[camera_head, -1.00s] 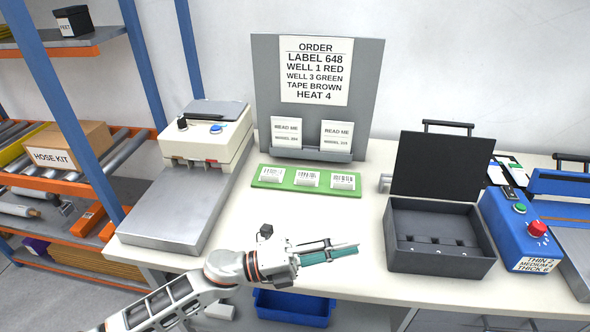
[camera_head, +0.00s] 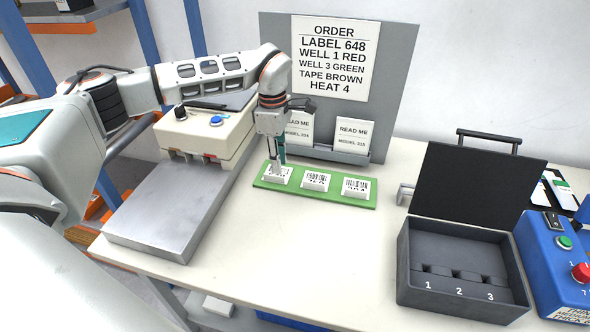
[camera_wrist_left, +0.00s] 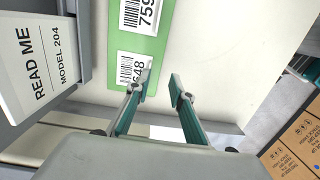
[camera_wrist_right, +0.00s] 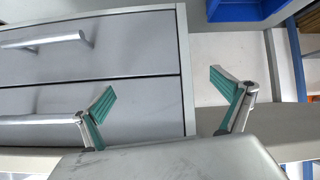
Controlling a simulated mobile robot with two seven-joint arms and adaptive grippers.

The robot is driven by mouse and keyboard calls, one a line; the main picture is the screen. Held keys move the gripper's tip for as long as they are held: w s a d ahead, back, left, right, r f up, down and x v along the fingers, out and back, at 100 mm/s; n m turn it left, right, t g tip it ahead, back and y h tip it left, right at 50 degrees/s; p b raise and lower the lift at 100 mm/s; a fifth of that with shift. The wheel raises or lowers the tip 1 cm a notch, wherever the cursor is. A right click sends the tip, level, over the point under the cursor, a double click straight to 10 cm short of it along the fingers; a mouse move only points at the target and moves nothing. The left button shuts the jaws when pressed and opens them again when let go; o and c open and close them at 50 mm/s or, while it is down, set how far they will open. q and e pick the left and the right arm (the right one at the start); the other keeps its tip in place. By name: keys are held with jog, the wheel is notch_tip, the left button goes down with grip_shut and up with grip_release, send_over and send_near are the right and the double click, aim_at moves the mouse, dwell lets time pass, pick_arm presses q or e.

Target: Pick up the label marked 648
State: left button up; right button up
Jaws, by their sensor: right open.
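The label marked 648 (camera_wrist_left: 132,70) is a white block with a barcode on the green strip. In the head view it is the leftmost label (camera_head: 282,177), partly hidden by my left gripper (camera_head: 277,166). The left gripper points down at it. In the left wrist view my left gripper (camera_wrist_left: 160,82) has its fingers partly apart, with nothing held between them. One finger overlaps the label's edge in the picture; contact cannot be told. My right gripper (camera_wrist_right: 165,90) is open and empty, facing a grey drawer unit (camera_wrist_right: 100,75).
Two more labels sit on the green strip (camera_head: 333,198), the middle one (camera_head: 316,182) marked 759. An order board (camera_head: 395,60) and READ ME cards (camera_head: 351,137) stand close behind. A sealer-like machine (camera_head: 175,205) is left; an open black case (camera_head: 405,275) is right. The table's middle is clear.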

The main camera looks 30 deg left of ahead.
aim_at(276, 182)
pick_arm(q)
jog(key=shift+w+a+f+y, duration=0.15)
jog(key=shift+w+a+f, duration=0.1)
jog(key=shift+a+f, duration=0.25)
jog(key=shift+w+a+f+y, duration=0.15)
jog(key=shift+w+a+f, duration=0.05)
jog(key=shift+a+f, duration=0.2)
jog(key=f, duration=0.4)
jog(key=shift+w+a+f, duration=0.2)
jog(key=shift+w+f, duration=0.05)
jog(key=shift+f, duration=0.15)
jog(key=shift+c, duration=0.3)
grip_shut()
